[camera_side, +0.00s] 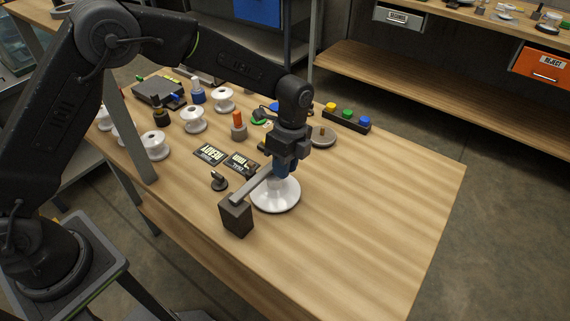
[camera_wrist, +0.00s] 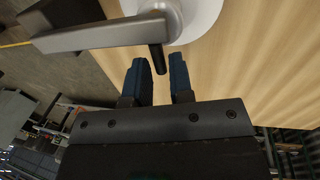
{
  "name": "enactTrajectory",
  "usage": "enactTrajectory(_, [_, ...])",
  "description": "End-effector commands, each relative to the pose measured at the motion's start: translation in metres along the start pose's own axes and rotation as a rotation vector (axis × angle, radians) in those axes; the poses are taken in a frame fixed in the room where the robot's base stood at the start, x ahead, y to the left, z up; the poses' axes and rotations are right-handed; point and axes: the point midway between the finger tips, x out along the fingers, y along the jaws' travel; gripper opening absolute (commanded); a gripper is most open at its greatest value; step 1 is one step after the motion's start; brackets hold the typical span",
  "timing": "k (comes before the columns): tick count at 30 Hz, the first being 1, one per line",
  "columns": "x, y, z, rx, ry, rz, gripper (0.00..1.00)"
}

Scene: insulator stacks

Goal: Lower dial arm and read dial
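The dial arm is a grey bar (camera_side: 252,186) running from a dark block (camera_side: 237,216) to above a white round insulator (camera_side: 275,196). In the wrist view the bar (camera_wrist: 100,36) ends in a rounded head with a short dark peg (camera_wrist: 157,58), over the white insulator (camera_wrist: 205,12). My gripper (camera_side: 282,172) is at the bar's far end, above the insulator. In the wrist view its two blue fingers (camera_wrist: 160,72) are apart, with the peg's tip in line with the gap. Whether they touch the peg I cannot tell. No dial face can be made out.
Two black placards (camera_side: 225,159) and a small dark knobbed piece (camera_side: 219,181) lie left of the insulator. White spools (camera_side: 194,120), an orange-topped piece (camera_side: 238,126) and a button box (camera_side: 347,118) stand farther back. The table's right side (camera_side: 390,220) is clear.

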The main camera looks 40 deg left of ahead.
Motion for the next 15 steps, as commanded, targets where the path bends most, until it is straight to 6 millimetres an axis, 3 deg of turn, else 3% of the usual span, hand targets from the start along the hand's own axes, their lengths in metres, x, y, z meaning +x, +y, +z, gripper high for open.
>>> enactTrajectory(6, [-0.0003,-0.0001,0.0001,0.0,0.0,0.0,0.0])
enactTrajectory(15, [-0.0004,-0.0001,0.0001,0.0,0.0,-0.001,0.0])
